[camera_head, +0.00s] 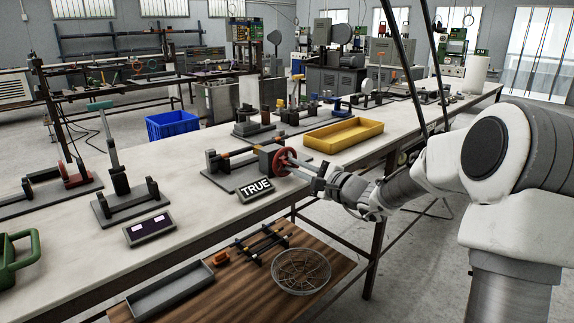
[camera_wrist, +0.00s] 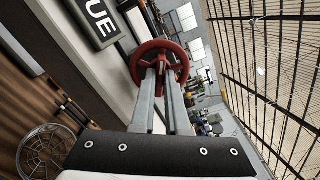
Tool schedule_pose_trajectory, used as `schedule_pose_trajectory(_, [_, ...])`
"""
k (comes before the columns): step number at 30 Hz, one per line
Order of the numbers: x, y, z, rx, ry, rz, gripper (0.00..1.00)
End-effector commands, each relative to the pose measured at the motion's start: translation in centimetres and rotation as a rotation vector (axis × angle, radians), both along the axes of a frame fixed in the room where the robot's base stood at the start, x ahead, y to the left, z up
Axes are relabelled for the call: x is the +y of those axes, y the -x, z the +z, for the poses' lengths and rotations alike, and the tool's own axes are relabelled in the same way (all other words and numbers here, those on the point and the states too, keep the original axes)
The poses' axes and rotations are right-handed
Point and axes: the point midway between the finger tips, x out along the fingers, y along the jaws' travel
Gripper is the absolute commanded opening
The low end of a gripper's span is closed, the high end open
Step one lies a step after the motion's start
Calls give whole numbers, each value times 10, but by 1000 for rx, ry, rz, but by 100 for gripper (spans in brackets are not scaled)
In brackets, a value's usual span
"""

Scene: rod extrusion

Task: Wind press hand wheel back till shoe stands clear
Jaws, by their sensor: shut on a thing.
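The small press (camera_head: 228,177) stands on the white bench on a dark base plate. Its red hand wheel (camera_head: 279,161) is at the right end, facing my arm. My gripper (camera_head: 290,162) reaches in from the right and is shut on the wheel. In the wrist view the red wheel (camera_wrist: 137,62) stands upright at the tips of my two long fingers (camera_wrist: 162,72), which meet it near its middle. The shoe is too small to make out, so I cannot tell whether it touches anything.
A sign reading TRUE (camera_head: 256,190) stands just in front of the press. A yellow tray (camera_head: 343,138) lies behind my gripper. A lever fixture (camera_head: 120,190) and a dark display box (camera_head: 149,229) are to the left. A wire basket (camera_head: 301,271) sits on the lower wooden shelf.

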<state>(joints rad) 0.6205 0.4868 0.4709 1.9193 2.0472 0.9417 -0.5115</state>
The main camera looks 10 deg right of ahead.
Motion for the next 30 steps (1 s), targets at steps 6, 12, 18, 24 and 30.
schedule_pose_trajectory(6, [0,0,-3,-24,31,0,0])
schedule_pose_trajectory(12, [0,0,-3,-55,74,-2,0])
schedule_pose_trajectory(18, [0,0,-2,-86,115,0,0])
schedule_pose_trajectory(24, [0,0,0,-103,140,0,0])
schedule_pose_trajectory(30, [0,0,0,-102,139,0,0])
